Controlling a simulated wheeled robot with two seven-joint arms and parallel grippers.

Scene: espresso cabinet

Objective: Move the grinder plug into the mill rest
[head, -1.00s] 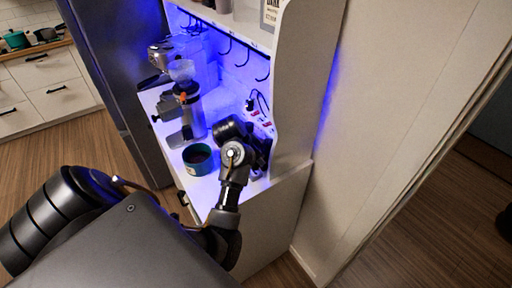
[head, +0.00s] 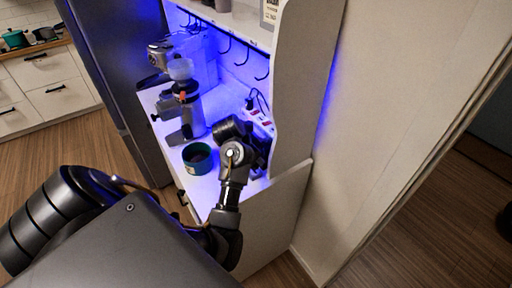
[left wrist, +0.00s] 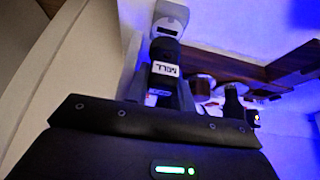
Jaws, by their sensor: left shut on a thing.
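My left gripper (left wrist: 168,92) is shut on a black plug (left wrist: 165,52) with a white label, its lettering upside down in the left wrist view. I take it as the grinder plug. A pale rounded piece with a dark slot (left wrist: 171,14) lies right beyond the plug's far end. I cannot tell whether it is the mill rest or whether they touch. In the head view my left gripper (head: 262,148) is low at the counter's right side, by the cabinet side panel, and my wrist hides the plug. My right gripper is not in view.
A grinder (head: 188,108) stands on the white counter, with a teal canister (head: 197,158) left of my wrist. A power strip (head: 262,118) with red switches and a black plug in it lies behind my gripper. Hooks hang under the shelf (head: 235,28).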

